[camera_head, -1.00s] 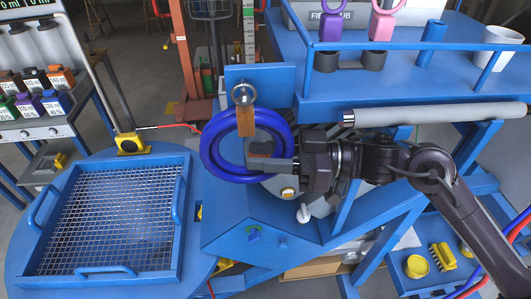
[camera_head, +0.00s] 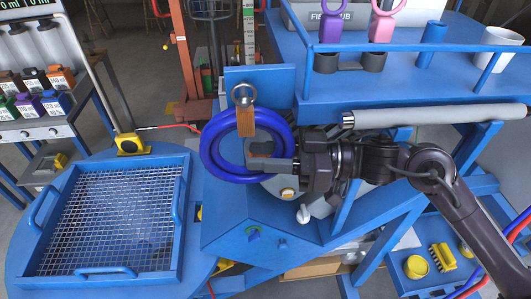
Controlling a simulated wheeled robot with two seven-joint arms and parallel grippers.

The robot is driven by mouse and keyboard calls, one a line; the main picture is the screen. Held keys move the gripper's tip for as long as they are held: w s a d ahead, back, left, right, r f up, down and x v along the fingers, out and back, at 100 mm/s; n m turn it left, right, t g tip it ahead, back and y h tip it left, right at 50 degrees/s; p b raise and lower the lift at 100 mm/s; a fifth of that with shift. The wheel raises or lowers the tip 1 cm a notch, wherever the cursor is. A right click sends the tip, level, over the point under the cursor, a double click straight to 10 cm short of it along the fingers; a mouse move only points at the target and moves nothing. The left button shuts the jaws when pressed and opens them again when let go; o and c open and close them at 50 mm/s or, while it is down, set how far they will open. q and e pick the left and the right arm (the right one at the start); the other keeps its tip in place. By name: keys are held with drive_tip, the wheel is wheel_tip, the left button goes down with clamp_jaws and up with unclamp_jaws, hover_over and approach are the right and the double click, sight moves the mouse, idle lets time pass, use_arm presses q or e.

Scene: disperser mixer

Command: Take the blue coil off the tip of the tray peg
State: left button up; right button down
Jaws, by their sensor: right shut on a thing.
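The blue coil (camera_head: 210,160) is a thick ring in the middle of the view, in front of a blue upright panel. A brown block under a metal ring (camera_head: 245,121) overlaps the coil's top. My right gripper (camera_head: 262,157) comes in from the right, with its grey fingers across the coil's right side. It is shut on the coil, with the fingertips inside the ring's outline. I cannot make out a tray peg or its tip near the coil, so I cannot tell whether the coil is still around it. My left gripper is out of view.
A blue mesh tray (camera_head: 183,200) stands at the left. A blue shelf (camera_head: 400,92) with a grey roller (camera_head: 430,114) below it is at the upper right. A yellow device (camera_head: 130,145) sits behind the tray. A small white knob (camera_head: 303,214) lies below the gripper.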

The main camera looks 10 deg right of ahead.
drive_tip(key=shift+r+p, duration=0.5)
drive_tip(key=shift+r, duration=0.2)
drive_tip(key=shift+s, duration=0.3)
drive_tip(key=s, duration=0.6)
drive_tip(key=shift+s+p, duration=0.25)
drive_tip(key=shift+p, duration=0.1)
idle(1.0)
